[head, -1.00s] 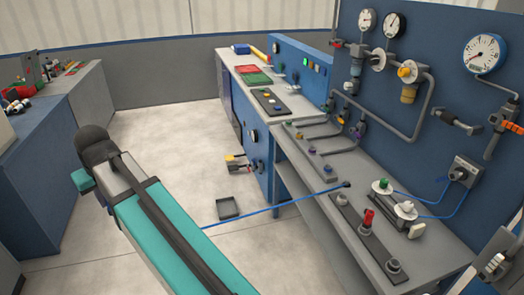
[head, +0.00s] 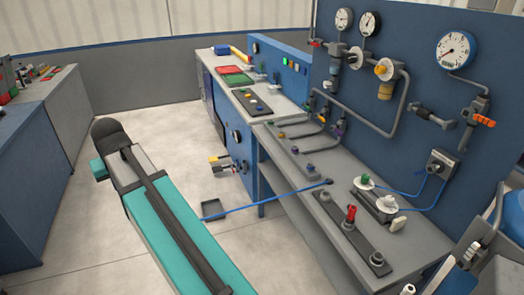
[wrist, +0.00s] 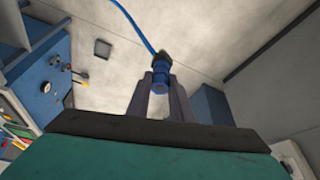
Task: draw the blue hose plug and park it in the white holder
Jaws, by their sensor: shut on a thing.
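My gripper (wrist: 159,82) is shut on the blue hose plug (wrist: 160,76), which sits between its two dark fingers in the wrist view. A blue hose (wrist: 132,23) runs from the plug toward the top of that view. In the head view the blue hose (head: 265,202) stretches from the bench to behind my teal arm, and the gripper and plug are hidden there. White round pieces (head: 387,204) and a small white block (head: 397,224) stand on the bench; I cannot tell which, if any, is the white holder.
The grey bench (head: 415,240) runs along the blue gauge panel (head: 415,70). A dark strip on it carries a red fitting (head: 350,214). A small dark tray (head: 211,207) lies on the floor near the hose. Open floor (head: 165,120) lies between the left cabinets and the bench.

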